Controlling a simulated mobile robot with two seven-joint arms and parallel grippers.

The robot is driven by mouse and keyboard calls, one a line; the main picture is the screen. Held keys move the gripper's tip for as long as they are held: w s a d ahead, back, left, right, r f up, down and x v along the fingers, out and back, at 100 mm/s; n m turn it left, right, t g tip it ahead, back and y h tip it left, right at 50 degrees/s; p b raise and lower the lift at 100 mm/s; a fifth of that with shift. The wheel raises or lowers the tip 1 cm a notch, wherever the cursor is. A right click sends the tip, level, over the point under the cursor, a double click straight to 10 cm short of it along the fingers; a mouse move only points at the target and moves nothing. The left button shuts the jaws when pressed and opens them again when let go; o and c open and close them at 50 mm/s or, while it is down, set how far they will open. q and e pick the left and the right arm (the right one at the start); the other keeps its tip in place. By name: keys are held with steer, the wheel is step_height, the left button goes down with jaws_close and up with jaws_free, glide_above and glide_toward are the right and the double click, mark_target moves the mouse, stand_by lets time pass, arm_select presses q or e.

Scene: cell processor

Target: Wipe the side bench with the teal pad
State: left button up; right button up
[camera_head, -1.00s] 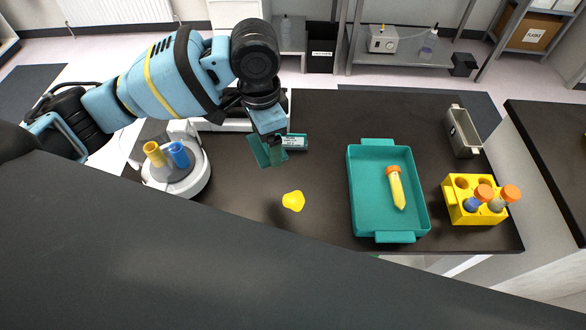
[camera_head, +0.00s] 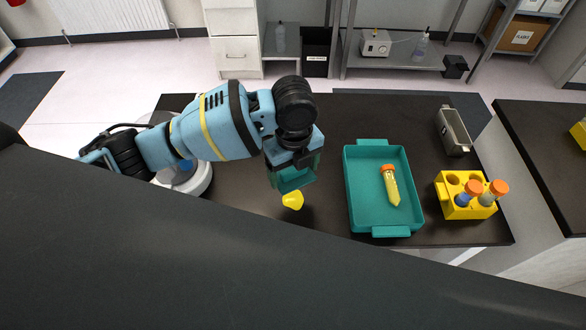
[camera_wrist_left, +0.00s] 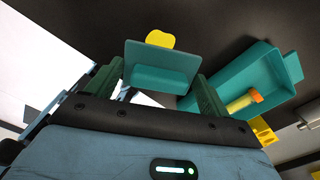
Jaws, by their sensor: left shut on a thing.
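The teal pad (camera_head: 293,181) is held in my left gripper (camera_head: 290,170), over the dark bench (camera_head: 325,215). In the left wrist view the pad (camera_wrist_left: 161,66) sits between the two green fingers of the gripper (camera_wrist_left: 160,88), which are shut on it. A yellow blob (camera_head: 293,201) lies on the bench just below the pad in the head view. It also shows just past the pad's edge in the left wrist view (camera_wrist_left: 160,39). I cannot tell whether the pad touches the bench. My right gripper is not in view.
A teal tray (camera_head: 360,210) with an orange-capped tube (camera_head: 390,186) stands right of the pad. A yellow rack (camera_head: 462,210) with capped tubes and a grey metal bin (camera_head: 453,132) are farther right. A white round device (camera_head: 190,180) is partly behind my left arm.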

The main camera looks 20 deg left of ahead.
arm_select(q)
steer(key=shift+f, duration=3.05)
steer(key=shift+a, duration=0.1)
